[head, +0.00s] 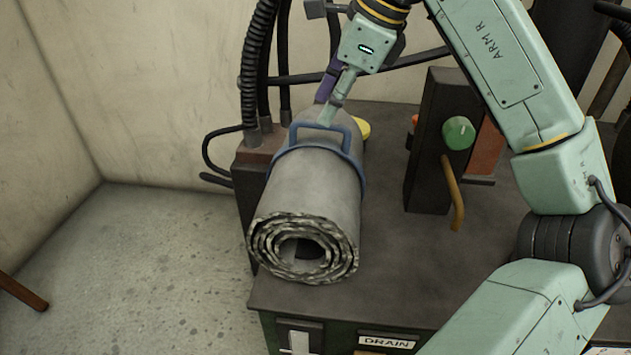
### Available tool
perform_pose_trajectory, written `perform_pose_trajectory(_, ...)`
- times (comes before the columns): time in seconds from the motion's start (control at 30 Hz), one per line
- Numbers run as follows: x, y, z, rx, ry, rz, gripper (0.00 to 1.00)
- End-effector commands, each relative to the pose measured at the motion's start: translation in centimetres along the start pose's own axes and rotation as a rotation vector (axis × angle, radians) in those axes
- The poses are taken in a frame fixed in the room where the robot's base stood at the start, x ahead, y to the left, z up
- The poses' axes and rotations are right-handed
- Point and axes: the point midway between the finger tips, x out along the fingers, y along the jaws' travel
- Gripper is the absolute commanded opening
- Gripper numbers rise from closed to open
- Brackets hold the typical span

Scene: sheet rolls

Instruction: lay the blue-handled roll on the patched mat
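The blue-handled roll (335,195) is a grey rolled sheet lying on a dark machine top, its spiral end facing me. A blue strap goes around it, with a blue handle (347,138) standing up on top. My gripper (328,118) points down at the handle from above and behind. Its fingertips are at or very near the handle's top bar; I cannot tell whether they touch or close on it. The fingers overlap in this view, so their opening is hidden. No patched mat is visible.
A dark box with a green knob (459,132) and a yellow-brown lever (453,193) stands right of the roll. Black hoses (258,70) rise behind it on the left. A purple piece (327,82) and a yellow one (363,129) show behind. Bare floor (140,265) lies left.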

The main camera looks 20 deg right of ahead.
Motion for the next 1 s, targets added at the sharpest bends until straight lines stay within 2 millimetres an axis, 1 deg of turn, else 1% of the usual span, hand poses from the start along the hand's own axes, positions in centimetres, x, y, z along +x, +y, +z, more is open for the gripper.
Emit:
perform_pose_trajectory(0.1,1.9,-0.2,0.4,-0.002,-0.001,0.004,0.35)
perform_pose_trajectory(0.23,3.4,-0.2,0.3,-0.001,-0.001,0.002,0.35)
perform_pose_trajectory(0.33,3.8,-0.1,0.3,-0.001,0.0,0.001,0.35)
perform_pose_trajectory(0.53,3.8,-0.2,0.3,-0.001,0.0,0.001,0.34)
perform_pose_trajectory(1.0,3.8,-0.2,0.3,-0.001,0.0,0.001,0.03)
